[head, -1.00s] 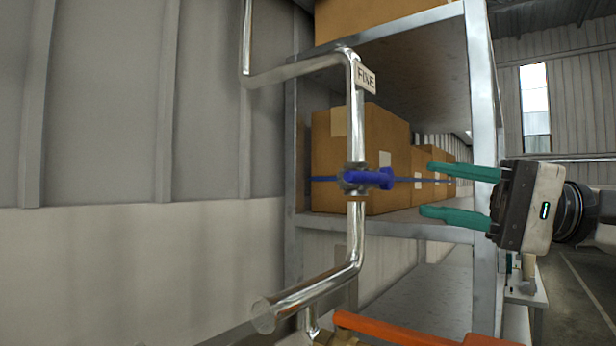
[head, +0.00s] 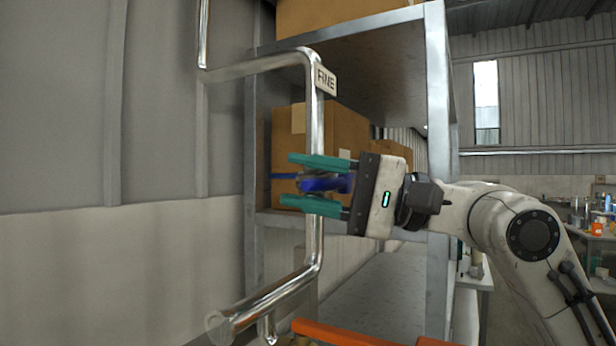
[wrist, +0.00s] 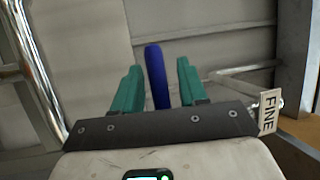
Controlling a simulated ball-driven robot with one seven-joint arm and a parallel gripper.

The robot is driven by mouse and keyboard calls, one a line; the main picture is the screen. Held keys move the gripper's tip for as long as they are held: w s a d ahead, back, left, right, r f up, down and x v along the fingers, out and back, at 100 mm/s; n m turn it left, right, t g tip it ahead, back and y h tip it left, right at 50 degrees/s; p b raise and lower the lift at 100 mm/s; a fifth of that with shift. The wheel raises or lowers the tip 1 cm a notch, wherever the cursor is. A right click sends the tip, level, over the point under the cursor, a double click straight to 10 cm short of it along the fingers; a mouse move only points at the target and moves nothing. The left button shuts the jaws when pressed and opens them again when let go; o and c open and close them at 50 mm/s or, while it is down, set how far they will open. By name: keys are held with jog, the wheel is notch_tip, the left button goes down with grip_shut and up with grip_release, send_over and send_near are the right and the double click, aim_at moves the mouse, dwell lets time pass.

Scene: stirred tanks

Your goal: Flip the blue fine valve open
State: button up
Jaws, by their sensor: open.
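The blue fine valve handle (head: 322,184) sits on the vertical metal pipe (head: 317,120), below a white tag marked FINE (head: 325,80). My gripper (head: 298,182) is open, with its teal fingers above and below the handle in the head view. In the wrist view the blue handle (wrist: 157,76) stands between the two fingers (wrist: 158,85), with a gap visible on each side. The FINE tag (wrist: 268,112) also shows at the right there. The valve body is mostly hidden behind the fingers in the head view.
A metal shelf (head: 437,90) with cardboard boxes (head: 345,135) stands behind the pipe. The pipe's lower run (head: 270,298) bends toward the lower left. An orange bar (head: 350,333) lies low in front. A grey wall is at left.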

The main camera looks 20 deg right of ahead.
jog(key=shift+c, duration=0.2)
grip_shut()
dwell(0.5)
